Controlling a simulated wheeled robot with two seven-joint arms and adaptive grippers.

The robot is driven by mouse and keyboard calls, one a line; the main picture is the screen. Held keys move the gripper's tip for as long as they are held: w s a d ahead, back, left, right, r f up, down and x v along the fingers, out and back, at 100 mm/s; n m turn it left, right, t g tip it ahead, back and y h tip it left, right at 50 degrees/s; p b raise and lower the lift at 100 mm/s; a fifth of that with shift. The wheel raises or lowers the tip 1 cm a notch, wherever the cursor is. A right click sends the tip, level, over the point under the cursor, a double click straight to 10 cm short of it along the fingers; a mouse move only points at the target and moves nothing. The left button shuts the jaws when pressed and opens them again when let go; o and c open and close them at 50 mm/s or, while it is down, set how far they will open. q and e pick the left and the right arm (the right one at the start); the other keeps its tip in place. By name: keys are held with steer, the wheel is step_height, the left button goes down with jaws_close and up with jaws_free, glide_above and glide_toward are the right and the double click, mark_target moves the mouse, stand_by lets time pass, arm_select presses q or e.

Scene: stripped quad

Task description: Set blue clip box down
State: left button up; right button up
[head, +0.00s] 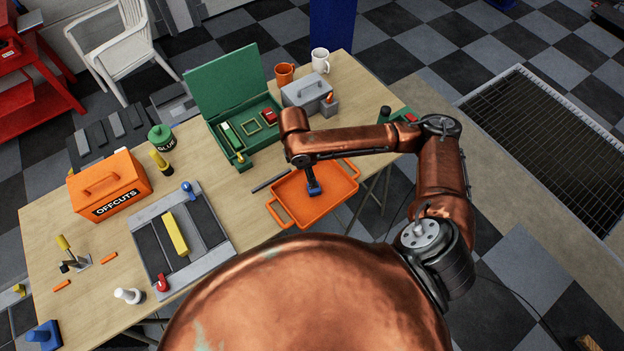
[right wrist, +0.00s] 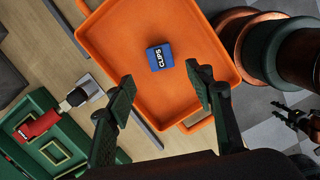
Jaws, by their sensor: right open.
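The blue clip box (right wrist: 160,57), labelled CLIPS, sits on the floor of the orange tray (right wrist: 110,40). My right gripper (right wrist: 160,79) is open, its two fingers spread apart with the box visible beyond the tips, not gripped. In the head view the right gripper (head: 311,177) points down over the orange tray (head: 340,198), and a bit of the blue box (head: 314,191) shows just below it. The exact gap between fingers and box is hard to judge.
An open green case (head: 233,85) and a grey box (head: 305,92) stand behind the tray. A dark bar (head: 270,181) lies at its left. Farther left are a grey board (head: 150,250) with a yellow block and an orange OFFCUTS box (head: 108,187).

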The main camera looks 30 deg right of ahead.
steer(key=shift+a+r, duration=0.2)
steer(key=shift+r, duration=1.15)
steer(key=shift+c, duration=0.6)
